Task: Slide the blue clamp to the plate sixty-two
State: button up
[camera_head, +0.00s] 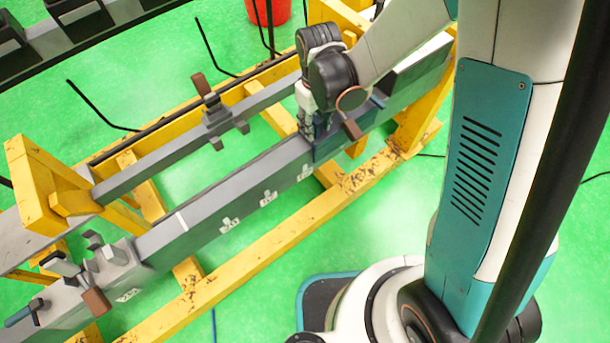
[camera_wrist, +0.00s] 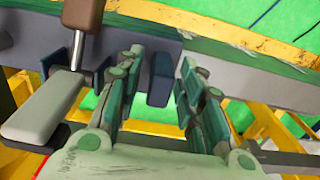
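The blue clamp (camera_head: 330,145) sits on the grey beam (camera_head: 222,190), partly hidden by my gripper (camera_head: 308,128). Its brown handle (camera_head: 352,130) points to the lower right. In the wrist view a dark blue upright part of the clamp (camera_wrist: 160,78) stands between the fingers of my gripper (camera_wrist: 155,85). The fingers are apart, with gaps visible on both sides of that part. Small white number plates (camera_head: 268,197) run along the beam's near side, left of the clamp; their numbers are too small to read.
A grey clamp (camera_head: 219,118) with a brown handle is on the parallel rear bar. Another grey clamp (camera_head: 105,262) is at the beam's lower left. Yellow frame rails (camera_head: 270,250) surround the beam. The beam between the blue clamp and the lower-left clamp looks clear.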

jog(key=shift+c, duration=0.2)
jog(key=shift+c, duration=1.2)
jog(key=shift+s+a+b, duration=0.25)
jog(key=shift+s+a, duration=0.95)
jog(key=shift+a, duration=0.6)
jog(key=shift+s+a+b, duration=0.2)
jog(key=shift+s+a, duration=1.05)
jog(key=shift+a, duration=0.5)
jog(key=shift+s+a+b, duration=0.25)
jog(key=shift+s+a, duration=0.95)
jog(key=shift+a, duration=0.6)
jog(key=shift+s+a, duration=0.3)
jog(key=shift+a, duration=0.15)
jog(key=shift+w+d, duration=0.15)
jog(key=shift+d, duration=0.1)
jog(key=shift+o, duration=1.4)
